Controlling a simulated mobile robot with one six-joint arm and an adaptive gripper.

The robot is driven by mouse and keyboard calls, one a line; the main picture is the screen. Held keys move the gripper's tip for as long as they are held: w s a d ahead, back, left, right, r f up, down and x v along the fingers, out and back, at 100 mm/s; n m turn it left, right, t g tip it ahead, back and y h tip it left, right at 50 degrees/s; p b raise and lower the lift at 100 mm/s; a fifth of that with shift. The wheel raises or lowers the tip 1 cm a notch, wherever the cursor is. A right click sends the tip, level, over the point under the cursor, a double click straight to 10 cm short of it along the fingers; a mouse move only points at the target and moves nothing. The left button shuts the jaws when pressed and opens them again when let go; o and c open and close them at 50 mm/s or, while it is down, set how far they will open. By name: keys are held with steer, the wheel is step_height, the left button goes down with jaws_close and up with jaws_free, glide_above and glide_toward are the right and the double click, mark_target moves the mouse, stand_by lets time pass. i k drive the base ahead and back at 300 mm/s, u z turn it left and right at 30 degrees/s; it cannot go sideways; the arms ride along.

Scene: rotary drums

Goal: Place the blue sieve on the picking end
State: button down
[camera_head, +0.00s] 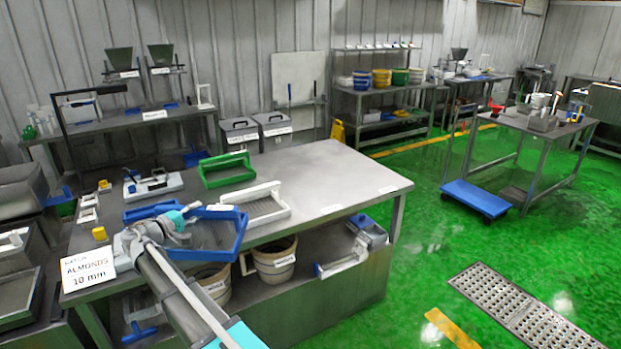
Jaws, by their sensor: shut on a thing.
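The blue sieve (241,234) is a rectangular frame with a dark mesh, over the front part of the steel bench (340,172). My gripper (186,220) is at its left side and shut on it. The gripper and wrist hide the sieve's left part. I cannot tell whether the sieve touches the bench top. Another blue rim (150,210) shows just behind my gripper, partly hidden. No readable label marks the picking end; the right end of the bench top is bare, with small white labels along its edge.
A white sieve (282,206) stands just right of the blue one, and a green sieve (226,181) is behind it. A white-handled device (152,184) is at the back left. An ALMONDS sign (88,268) stands at the left front. Buckets (275,260) sit below.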

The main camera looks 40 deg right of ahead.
mark_target(325, 188)
steer(key=u, duration=0.5)
steer(key=i, duration=0.15)
steer(key=z, duration=1.95)
steer(key=i, duration=0.2)
steer(key=z, duration=1.85)
steer(key=i, duration=0.3)
steer(key=z, duration=0.05)
